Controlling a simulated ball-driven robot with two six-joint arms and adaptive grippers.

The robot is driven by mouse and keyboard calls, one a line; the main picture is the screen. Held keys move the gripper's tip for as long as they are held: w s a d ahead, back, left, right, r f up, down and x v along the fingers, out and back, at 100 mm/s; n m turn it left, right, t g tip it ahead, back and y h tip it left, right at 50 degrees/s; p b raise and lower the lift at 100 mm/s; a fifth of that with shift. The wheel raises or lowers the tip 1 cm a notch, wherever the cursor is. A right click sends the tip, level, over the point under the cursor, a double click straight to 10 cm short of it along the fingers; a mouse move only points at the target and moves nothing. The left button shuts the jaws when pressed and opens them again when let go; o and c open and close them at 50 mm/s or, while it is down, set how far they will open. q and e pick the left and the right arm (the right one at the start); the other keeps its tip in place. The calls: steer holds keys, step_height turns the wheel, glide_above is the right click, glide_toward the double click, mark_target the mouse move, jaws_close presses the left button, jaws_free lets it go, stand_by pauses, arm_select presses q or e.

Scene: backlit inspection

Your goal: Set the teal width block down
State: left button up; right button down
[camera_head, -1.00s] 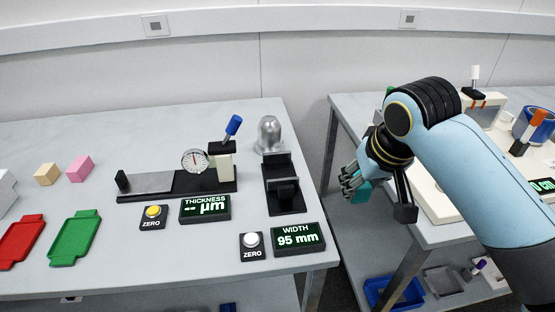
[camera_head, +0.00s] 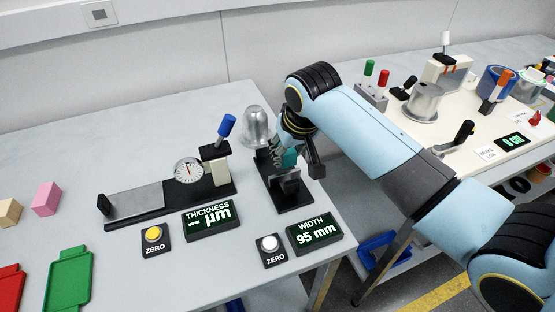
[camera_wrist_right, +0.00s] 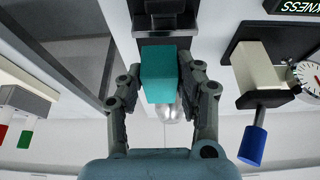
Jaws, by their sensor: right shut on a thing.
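The teal width block (camera_head: 289,158) is held in my right gripper (camera_head: 283,161) over the black width gauge (camera_head: 290,200). In the right wrist view the teal block (camera_wrist_right: 166,74) sits between both fingers of the right gripper (camera_wrist_right: 165,82), which are shut on it. The gauge's black jaw (camera_wrist_right: 160,14) shows just beyond the block. I cannot tell whether the block touches the gauge. The width display (camera_head: 315,232) reads 95 mm, with a white-buttoned zero box (camera_head: 271,250) beside it. My left gripper is out of view.
The thickness gauge (camera_head: 165,194) with a blue-handled lever (camera_head: 226,126) stands to the left. A silver dome (camera_head: 255,126) stands behind the width gauge. A green tray (camera_head: 68,281) and a pink block (camera_head: 46,198) are at the left. A gap separates this table from the right one.

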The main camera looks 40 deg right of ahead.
steer(key=w+f, duration=0.2)
steer(key=w, duration=0.1)
steer(key=shift+w, duration=0.2)
step_height(320, 180, down, 3)
steer(key=shift+f, duration=0.6)
steer(key=c, duration=0.9)
jaws_free()
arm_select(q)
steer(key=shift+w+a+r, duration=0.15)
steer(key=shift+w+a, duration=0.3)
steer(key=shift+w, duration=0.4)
arm_select(e)
steer(key=shift+s+r, duration=0.15)
steer(key=shift+r, duration=0.2)
arm_select(q)
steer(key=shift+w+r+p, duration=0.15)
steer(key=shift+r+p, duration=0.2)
steer(key=shift+p, duration=0.05)
arm_select(e)
steer(key=v, duration=1.1)
steer(key=shift+s+r, duration=0.1)
steer(key=shift+r, duration=0.15)
